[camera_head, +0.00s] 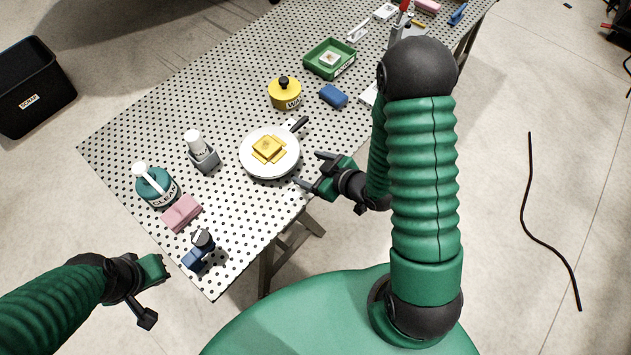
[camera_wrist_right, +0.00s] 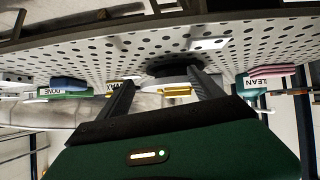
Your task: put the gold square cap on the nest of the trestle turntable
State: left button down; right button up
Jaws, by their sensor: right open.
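The trestle turntable shows as a white round disc (camera_head: 256,166) with a black handle (camera_head: 299,124) at its upper right. Gold pieces lie at its middle: a gold square cap (camera_head: 267,146) appears on top of a wider gold shape (camera_head: 277,157), and I cannot tell whether it is seated. My right gripper (camera_head: 307,168) is open and empty beside the disc's right edge, its fingers pointing toward it. In the upside-down right wrist view, a gold piece (camera_wrist_right: 176,90) shows beyond and between the open fingers (camera_wrist_right: 163,92). My left gripper (camera_head: 148,292) hangs off the table's left front; its jaws are unclear.
A green tray (camera_head: 345,71), yellow pot (camera_head: 285,97) and blue block (camera_head: 333,96) stand behind the disc. A grey holder with a white bottle (camera_head: 197,146), teal pot (camera_head: 156,188), pink block (camera_head: 181,213) and blue-black item (camera_head: 199,250) stand left. The perforated table (camera_head: 237,230) is bare at front.

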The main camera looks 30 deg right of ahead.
jog(key=r+m+g+h, duration=0.1)
jog(key=s+d+r+g+h, duration=0.1)
jog(key=g, duration=0.1)
jog(key=shift+s+r+m+g+h, duration=0.25)
jog(key=shift+s+m+g+h, duration=0.05)
jog(key=shift+m+h, duration=0.1)
jog(key=s+a+r+m+g, duration=0.3)
jog(key=s+a+r+g, duration=0.1)
jog(key=s, duration=0.5)
jog(key=shift+s+a+r+g, duration=0.15)
jog(key=shift+a+r+g, duration=0.15)
jog(key=shift+r, duration=0.1)
pick_arm(q)
jog(key=shift+s+a, duration=0.1)
jog(key=shift+a, duration=0.15)
pick_arm(e)
jog(key=shift+a, duration=0.2)
pick_arm(q)
jog(key=shift+d, duration=0.15)
pick_arm(e)
jog(key=shift+d, duration=0.15)
